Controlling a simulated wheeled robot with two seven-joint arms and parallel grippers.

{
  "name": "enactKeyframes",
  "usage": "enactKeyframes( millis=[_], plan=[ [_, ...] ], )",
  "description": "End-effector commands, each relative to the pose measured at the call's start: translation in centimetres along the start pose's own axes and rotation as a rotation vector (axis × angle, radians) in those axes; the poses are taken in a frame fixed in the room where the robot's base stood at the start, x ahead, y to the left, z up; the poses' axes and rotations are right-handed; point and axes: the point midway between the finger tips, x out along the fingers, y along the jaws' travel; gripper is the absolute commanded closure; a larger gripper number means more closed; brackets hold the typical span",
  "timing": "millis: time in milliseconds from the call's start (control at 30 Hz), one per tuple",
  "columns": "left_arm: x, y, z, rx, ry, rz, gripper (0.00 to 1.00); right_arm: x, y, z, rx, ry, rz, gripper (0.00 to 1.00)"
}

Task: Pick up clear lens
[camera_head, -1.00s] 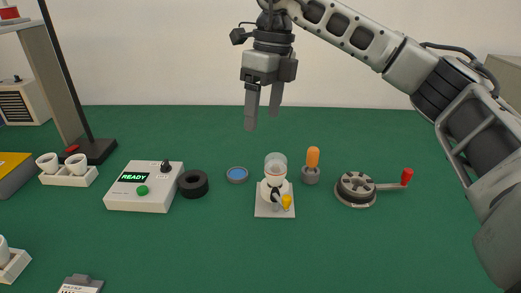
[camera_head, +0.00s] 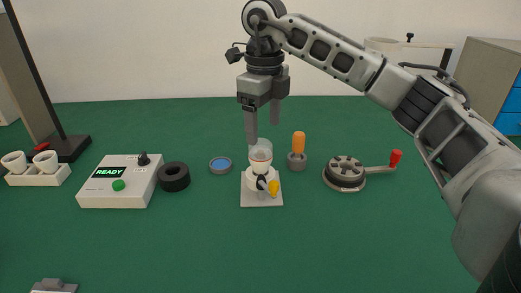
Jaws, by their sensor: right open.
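A clear, see-through cup-shaped piece (camera_head: 261,152), which looks like the clear lens, sits upright on top of a white holder (camera_head: 256,180) on a square base. A small yellow knob (camera_head: 273,187) is on the holder's front. My right gripper (camera_head: 263,130) is open and points down just above the clear piece, its fingers spread to either side near the top rim. The nearer finger's tip overlaps the rim's left side in the picture; I cannot tell whether it touches. Nothing is between the fingers. My left gripper is not in view.
A blue-faced disc (camera_head: 220,165) and a black ring (camera_head: 174,177) lie left of the holder, then a white box reading READY (camera_head: 117,190). An orange-handled tool (camera_head: 298,145) stands close on the right, with a red-handled crank (camera_head: 345,174) beyond. The green front area is mostly clear.

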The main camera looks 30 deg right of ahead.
Motion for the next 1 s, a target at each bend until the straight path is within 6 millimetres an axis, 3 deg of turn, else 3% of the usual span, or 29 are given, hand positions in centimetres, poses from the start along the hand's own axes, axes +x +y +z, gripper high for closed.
enactKeyframes(
  millis=[233,533,567,700,733,1000],
  plan=[
    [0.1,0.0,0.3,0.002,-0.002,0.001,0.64,3.7,0.6,0.4,-0.001,0.003,0.001,0.28],
    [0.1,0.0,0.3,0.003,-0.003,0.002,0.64,4.3,0.6,0.4,-0.002,0.0,0.0,0.28],
    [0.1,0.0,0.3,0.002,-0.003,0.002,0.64,4.3,0.6,0.4,-0.002,0.0,0.0,0.31],
    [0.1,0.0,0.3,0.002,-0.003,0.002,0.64,4.3,0.6,0.4,-0.001,0.0,0.0,0.7],
    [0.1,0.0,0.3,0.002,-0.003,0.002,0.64,4.3,0.6,0.4,-0.001,0.0,0.001,0.75],
    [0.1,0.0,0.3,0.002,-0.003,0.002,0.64,4.3,0.6,0.4,-0.001,0.0,0.001,0.75]
  ],
)
